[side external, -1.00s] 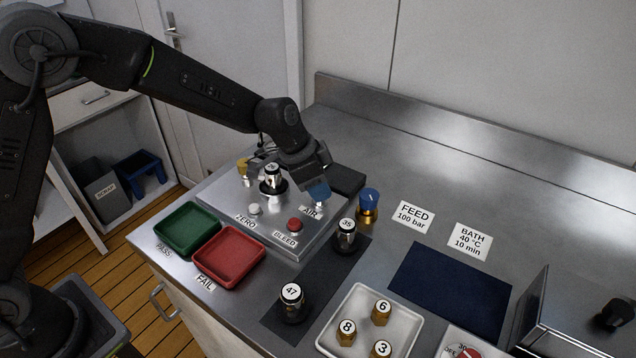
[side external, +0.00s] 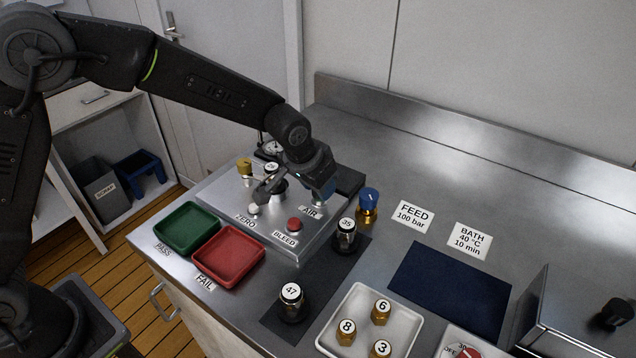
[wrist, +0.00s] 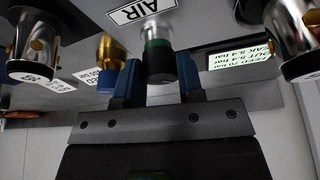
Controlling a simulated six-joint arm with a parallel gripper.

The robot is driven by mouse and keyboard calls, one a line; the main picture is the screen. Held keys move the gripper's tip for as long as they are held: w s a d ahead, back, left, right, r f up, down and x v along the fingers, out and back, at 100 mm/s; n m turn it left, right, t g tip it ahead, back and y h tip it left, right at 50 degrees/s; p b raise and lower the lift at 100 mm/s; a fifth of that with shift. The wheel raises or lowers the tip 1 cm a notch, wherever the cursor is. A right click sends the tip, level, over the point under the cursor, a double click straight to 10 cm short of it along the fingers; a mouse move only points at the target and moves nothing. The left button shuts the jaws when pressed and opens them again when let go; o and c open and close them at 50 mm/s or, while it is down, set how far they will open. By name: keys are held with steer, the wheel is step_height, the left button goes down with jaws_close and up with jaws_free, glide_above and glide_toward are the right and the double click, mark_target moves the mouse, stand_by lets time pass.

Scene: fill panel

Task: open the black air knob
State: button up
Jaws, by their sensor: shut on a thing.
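The black air knob (wrist: 159,64) has a green ring and a silver stem and shows in the wrist view beside the AIR label (wrist: 141,11). My gripper (wrist: 159,82) has its two blue fingers on either side of the knob, shut on it. In the side external view my gripper (side external: 323,190) is low over the right part of the metal panel (side external: 272,228), behind the AIR label. The knob itself is hidden there by the fingers.
The red BLEED button (side external: 294,224) and the white ZERO button (side external: 253,210) are nearby. Fitting 26 (side external: 271,168) stands left of my gripper, fitting 35 (side external: 346,236) front right. A blue-topped brass valve (side external: 367,206) stands right. Green (side external: 187,229) and red (side external: 228,256) trays lie in front.

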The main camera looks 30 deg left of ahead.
steer(key=n+y, duration=0.1)
steer(key=n, duration=0.3)
steer(key=shift+d+n+y, duration=0.15)
steer(key=shift+n+y, duration=0.15)
steer(key=shift+y, duration=0.1)
steer(key=shift+n+g+y, duration=0.4)
steer(key=shift+n+y, duration=0.2)
steer(key=shift+n, duration=1.2)
steer(key=o, duration=0.9)
steer(key=v, duration=1.4)
steer(key=shift+d+f, duration=0.1)
steer(key=shift+d, duration=0.05)
